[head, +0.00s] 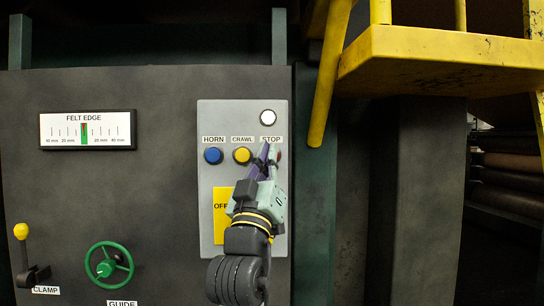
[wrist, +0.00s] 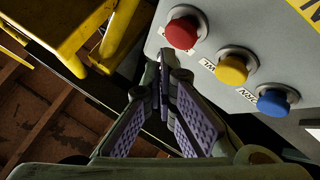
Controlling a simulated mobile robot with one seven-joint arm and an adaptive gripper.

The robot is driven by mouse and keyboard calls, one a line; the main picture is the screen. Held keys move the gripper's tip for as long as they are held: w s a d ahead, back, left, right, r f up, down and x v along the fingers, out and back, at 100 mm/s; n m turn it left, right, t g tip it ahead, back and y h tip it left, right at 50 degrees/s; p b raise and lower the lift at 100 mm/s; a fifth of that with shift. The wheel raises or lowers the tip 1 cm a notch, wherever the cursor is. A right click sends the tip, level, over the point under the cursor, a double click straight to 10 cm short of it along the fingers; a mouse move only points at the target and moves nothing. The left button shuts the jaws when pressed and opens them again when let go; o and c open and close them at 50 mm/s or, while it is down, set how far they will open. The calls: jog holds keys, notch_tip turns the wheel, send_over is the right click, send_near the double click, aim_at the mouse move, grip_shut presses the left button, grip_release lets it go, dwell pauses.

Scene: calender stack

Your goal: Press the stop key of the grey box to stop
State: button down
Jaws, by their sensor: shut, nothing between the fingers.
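The grey box (head: 207,180) is mounted on a dark panel, with a blue HORN key (head: 213,155), a yellow CRAWL key (head: 242,155) and a STOP label (head: 269,139) in a row. Only a sliver of the red stop key shows behind my gripper in the head view; it is fully visible in the wrist view (wrist: 181,33). My gripper (head: 268,148) is shut and empty, with its fingertips in front of the stop key's area. In the wrist view the fingertips (wrist: 162,75) appear below and left of the red key. I cannot tell the exact gap.
A round white lamp (head: 268,118) sits above the STOP label. A yellow OFF plate (head: 220,229) is lower on the box, partly hidden by my arm. A yellow railing and platform (head: 440,48) project at upper right. A green handwheel (head: 109,264) and clamp lever (head: 22,240) are at left.

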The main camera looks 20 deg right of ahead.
jog(key=s, duration=0.2)
jog(key=s+a, duration=0.1)
jog(key=s, duration=0.1)
jog(key=shift+s+a, duration=0.2)
jog(key=shift+s, duration=0.2)
dwell(0.6)
